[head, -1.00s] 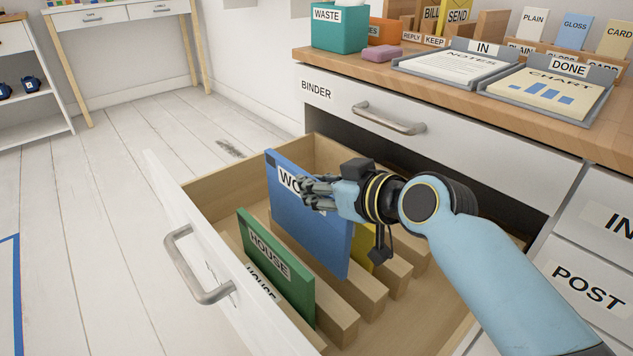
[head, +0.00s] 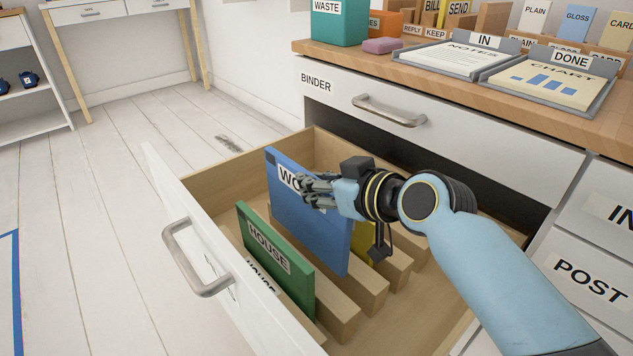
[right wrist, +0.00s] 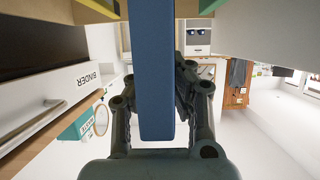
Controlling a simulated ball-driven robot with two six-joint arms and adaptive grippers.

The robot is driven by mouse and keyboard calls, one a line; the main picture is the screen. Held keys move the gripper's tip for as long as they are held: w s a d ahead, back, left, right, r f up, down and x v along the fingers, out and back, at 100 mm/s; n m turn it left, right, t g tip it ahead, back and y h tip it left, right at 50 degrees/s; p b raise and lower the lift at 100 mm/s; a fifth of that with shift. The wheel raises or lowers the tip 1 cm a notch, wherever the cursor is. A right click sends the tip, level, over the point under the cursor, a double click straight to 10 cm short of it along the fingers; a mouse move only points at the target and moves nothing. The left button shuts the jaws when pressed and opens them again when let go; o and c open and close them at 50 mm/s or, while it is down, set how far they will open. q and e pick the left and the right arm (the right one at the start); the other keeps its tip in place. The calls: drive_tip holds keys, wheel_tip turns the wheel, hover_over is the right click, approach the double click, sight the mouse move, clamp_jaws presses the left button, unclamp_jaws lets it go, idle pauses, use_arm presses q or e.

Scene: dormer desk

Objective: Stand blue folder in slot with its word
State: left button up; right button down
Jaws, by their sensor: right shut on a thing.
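The blue folder (head: 305,215) stands upright in the open wooden drawer in the head view, its label partly covered by my fingers so that only "WO" reads. My right gripper (head: 312,190) is shut on its upper part. In the right wrist view the blue folder (right wrist: 154,75) runs between the two fingers (right wrist: 155,95). A green folder (head: 276,262) labelled HOUSE stands in front of it. A yellow folder (head: 366,250) shows partly behind it. My left gripper is not in view.
The drawer front (head: 165,195) with its metal handle (head: 192,262) is pulled out to the left. Above stands a desk top with a teal WASTE bin (head: 338,25), a pink block (head: 382,46) and IN and DONE trays. White floor lies free at the left.

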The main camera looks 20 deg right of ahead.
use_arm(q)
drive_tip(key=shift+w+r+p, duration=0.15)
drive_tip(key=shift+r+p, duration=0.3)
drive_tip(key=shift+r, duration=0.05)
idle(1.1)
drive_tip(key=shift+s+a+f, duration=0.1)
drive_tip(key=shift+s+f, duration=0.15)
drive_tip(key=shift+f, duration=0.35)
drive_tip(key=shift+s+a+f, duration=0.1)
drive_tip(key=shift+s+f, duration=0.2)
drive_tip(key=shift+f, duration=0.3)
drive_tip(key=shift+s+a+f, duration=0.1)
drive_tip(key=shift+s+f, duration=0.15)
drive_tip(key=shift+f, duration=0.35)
